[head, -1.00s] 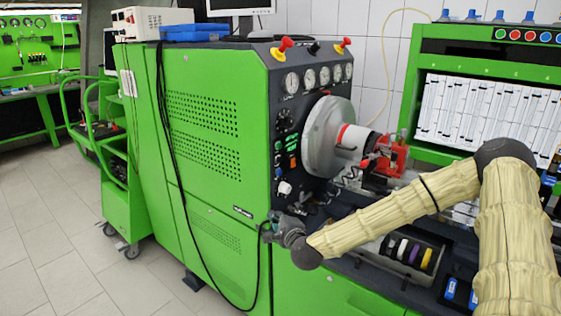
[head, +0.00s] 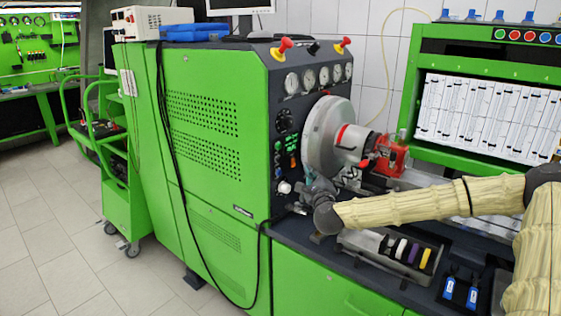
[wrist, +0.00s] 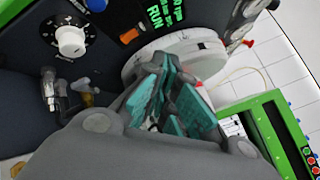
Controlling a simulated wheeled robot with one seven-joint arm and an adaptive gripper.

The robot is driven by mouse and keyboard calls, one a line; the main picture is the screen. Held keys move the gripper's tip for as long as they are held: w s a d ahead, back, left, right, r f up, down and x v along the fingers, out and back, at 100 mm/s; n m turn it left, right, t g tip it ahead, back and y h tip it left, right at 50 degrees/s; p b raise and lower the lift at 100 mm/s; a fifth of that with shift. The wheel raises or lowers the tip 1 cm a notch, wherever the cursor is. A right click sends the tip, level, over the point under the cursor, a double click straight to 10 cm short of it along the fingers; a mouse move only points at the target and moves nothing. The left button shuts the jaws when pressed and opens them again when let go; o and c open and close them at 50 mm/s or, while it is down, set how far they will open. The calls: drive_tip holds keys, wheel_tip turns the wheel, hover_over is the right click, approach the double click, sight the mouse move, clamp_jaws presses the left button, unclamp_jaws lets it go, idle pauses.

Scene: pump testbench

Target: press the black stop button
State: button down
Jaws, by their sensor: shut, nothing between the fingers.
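My gripper (head: 316,186) is at the lower right of the dark control panel (head: 283,92) in the head view, below the large grey disc. In the wrist view my gripper (wrist: 172,78) has its teal finger pads together with nothing between them, in front of the disc. I cannot clearly pick out the black stop button in either view. The wrist view shows the orange switch (wrist: 129,36) beside green RUN lettering, up and left of the fingers.
The grey disc (head: 320,135) with its red coupling (head: 391,157) juts out right of the panel. Metal fittings (wrist: 50,90) show left of my gripper in the wrist view. A tray (head: 360,243) with coloured pieces lies below my arm. The floor at left is open.

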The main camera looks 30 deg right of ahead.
drive_tip(key=w+a+b, duration=0.2)
drive_tip(key=w+a, duration=0.1)
drive_tip(key=w, duration=0.5)
drive_tip(key=shift+a, duration=0.2)
drive_tip(key=shift+w+a+b, duration=0.1)
drive_tip(key=shift+w+b, duration=0.05)
drive_tip(key=shift+b, duration=0.3)
idle(1.1)
drive_tip(key=shift+w+a, duration=0.1)
drive_tip(key=shift+w, duration=0.15)
drive_tip(key=shift+w+a+b, duration=0.2)
drive_tip(key=shift+w+b, duration=0.25)
drive_tip(key=shift+b, duration=0.2)
idle(1.0)
drive_tip(key=shift+s+d, duration=0.1)
drive_tip(key=shift+s, duration=0.1)
drive_tip(key=shift+s+d, duration=0.25)
drive_tip(key=shift+s, duration=0.4)
drive_tip(key=shift+s+d, duration=0.3)
drive_tip(key=shift+s, duration=0.45)
drive_tip(key=shift+s+d, duration=0.35)
drive_tip(key=shift+s, duration=0.45)
drive_tip(key=shift+s+d, duration=0.3)
drive_tip(key=shift+s, duration=0.45)
